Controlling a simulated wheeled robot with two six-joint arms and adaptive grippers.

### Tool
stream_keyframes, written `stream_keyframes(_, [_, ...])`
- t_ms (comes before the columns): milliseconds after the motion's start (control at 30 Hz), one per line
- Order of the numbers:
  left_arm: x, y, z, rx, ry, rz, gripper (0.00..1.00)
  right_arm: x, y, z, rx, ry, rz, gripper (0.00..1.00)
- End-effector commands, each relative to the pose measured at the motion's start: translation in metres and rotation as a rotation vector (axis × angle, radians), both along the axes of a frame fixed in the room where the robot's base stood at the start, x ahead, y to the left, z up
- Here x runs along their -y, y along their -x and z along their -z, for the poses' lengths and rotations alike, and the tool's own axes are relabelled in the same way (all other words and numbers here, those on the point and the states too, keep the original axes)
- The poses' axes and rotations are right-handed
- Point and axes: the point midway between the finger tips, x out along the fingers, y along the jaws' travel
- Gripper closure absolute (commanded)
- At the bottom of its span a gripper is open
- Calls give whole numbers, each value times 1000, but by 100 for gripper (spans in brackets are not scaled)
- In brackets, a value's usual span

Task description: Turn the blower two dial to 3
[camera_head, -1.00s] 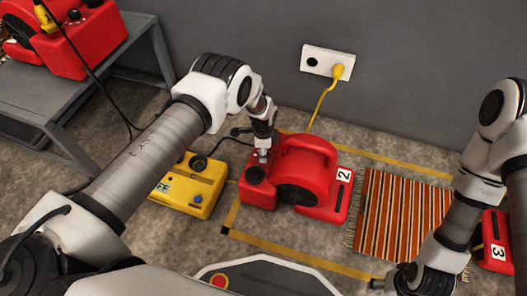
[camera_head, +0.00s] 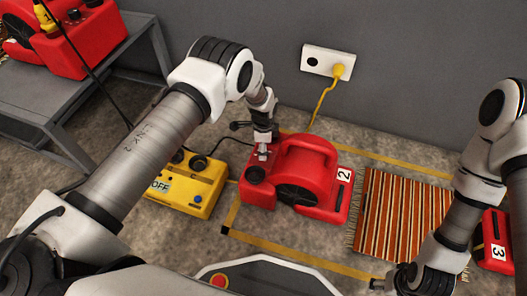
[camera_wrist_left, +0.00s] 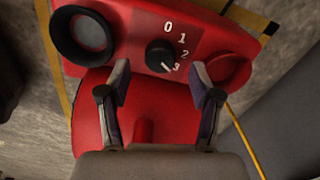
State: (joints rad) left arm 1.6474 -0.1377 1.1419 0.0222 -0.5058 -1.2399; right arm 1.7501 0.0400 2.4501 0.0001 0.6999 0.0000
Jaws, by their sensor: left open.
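Blower two (camera_head: 318,180) is the red machine with the "2" label, standing on the floor inside the yellow tape; it also shows in the left wrist view (camera_wrist_left: 110,85). Its black dial (camera_wrist_left: 160,56) sits by printed numbers 0 to 3. A light pointer mark on the knob faces the lower right, toward the 3. My left gripper (camera_head: 263,153) is above the blower's panel. In the left wrist view its open fingers (camera_wrist_left: 161,82) stand on either side below the knob, apart from it. My right gripper (camera_head: 385,284) is low at the bottom right; its jaws are unclear.
A yellow box (camera_head: 190,190) marked "OFF" stands left of the blower. A striped rug (camera_head: 400,215) lies to the right, with blower three (camera_head: 494,245) beyond it, partly hidden. A wall socket (camera_head: 327,61) has a yellow plug and cable. Another red blower (camera_head: 88,42) sits on a grey table.

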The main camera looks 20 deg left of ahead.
Motion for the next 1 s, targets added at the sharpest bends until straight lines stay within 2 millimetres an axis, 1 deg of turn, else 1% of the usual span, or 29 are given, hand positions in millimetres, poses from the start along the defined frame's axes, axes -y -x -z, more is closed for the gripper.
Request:
stream_keyframes(33, [0, -2, -15, 3, -1, 1, 36, 0, 0, 0, 0, 0, 0, 33])
stream_keyframes(200, [0, -1, -58, 3, -1, 1, 36, 0, 0, 0, 0, 0, 0, 33])
stream_keyframes(300, [0, -1, -77, 2, 0, 0, 36, 0, 0, 0, 0, 0, 0, 33])
stream_keyframes(400, [0, 0, -86, 0, 0, 0, 36, 0, 0, 0, 0, 0, 0, 33])
stream_keyframes(500, [0, 0, -88, 0, 0, 1, 36, 0, 0, 0, 0, 0, 0, 33])
stream_keyframes(933, [0, 1, -87, -2, -1, 1, 36, 0, 0, 0, 0, 0, 0, 33])
stream_keyframes(1000, [-6, 6, -82, -18, 4, -13, 36, 0, 0, -4, 0, 0, 0, 33])
